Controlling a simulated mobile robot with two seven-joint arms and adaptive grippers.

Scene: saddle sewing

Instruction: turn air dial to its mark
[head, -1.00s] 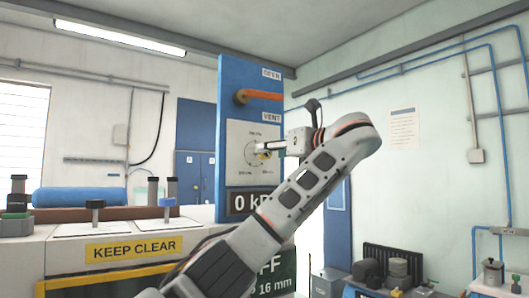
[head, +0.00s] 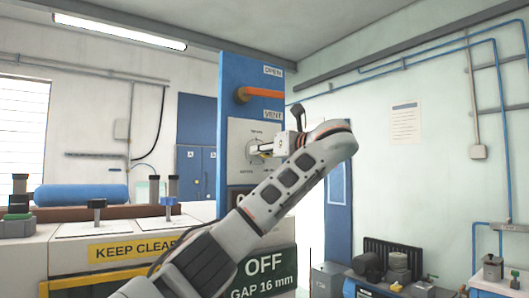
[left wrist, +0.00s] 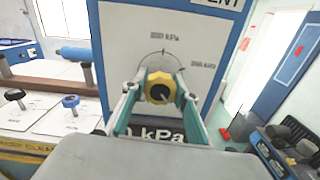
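The air dial is a yellow knob with a pale pointer line (left wrist: 160,88) on a white scale plate with kPa marks (left wrist: 118,50). In the left wrist view the pointer line slants down to the right. My left gripper (left wrist: 160,82) is at the dial, with one finger on each side of the knob. The fingers look open around it; whether the tips touch it is hard to tell. In the head view the gripper (head: 262,150) reaches the plate and hides part of the dial. My right gripper is not in view.
The blue panel (head: 228,110) carries an orange lever (head: 262,93) above the plate and a kPa readout (left wrist: 150,134) below, partly covered by my arm and gripper. A bench with a KEEP CLEAR sign (head: 130,250) and a blue roll (head: 80,195) stands left.

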